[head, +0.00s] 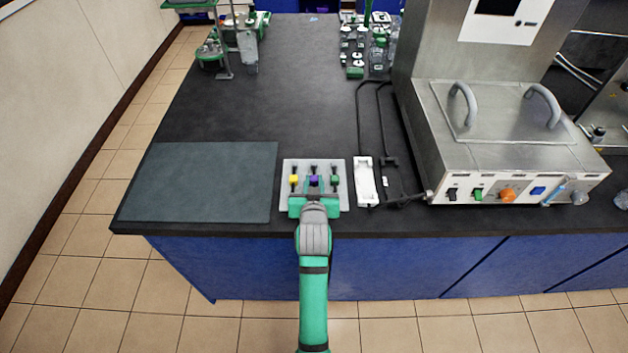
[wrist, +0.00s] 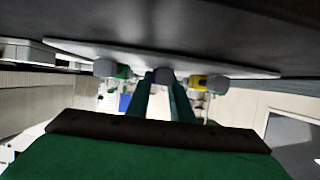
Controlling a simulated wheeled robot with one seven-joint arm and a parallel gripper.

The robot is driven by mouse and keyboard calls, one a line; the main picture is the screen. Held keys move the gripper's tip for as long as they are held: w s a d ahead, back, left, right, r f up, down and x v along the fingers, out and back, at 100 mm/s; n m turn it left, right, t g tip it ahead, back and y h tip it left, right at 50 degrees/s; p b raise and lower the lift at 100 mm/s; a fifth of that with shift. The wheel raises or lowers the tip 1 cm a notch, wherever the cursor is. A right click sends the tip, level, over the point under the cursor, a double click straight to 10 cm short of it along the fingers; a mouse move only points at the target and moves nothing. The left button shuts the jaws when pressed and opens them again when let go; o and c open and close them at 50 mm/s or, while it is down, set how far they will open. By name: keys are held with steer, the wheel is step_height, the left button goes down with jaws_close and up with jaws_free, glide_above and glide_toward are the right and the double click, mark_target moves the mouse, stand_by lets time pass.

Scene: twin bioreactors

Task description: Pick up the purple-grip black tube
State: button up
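The purple-grip black tube (head: 315,181) stands in the middle place of a light grey rack (head: 337,166) near the bench's front edge. A yellow-grip tube (head: 294,179) is on its left and a green-grip tube (head: 335,181) on its right. My gripper (head: 315,188) is at the purple grip, with a finger on each side of it.
A dark grey-green mat (head: 205,182) lies left of the rack. A white device (head: 366,181) with black cables is to the right. Farther right stands a large steel unit (head: 510,140) with two handles and front knobs. The middle of the bench behind the rack is clear.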

jaws_close()
steer(key=shift+r, duration=0.15)
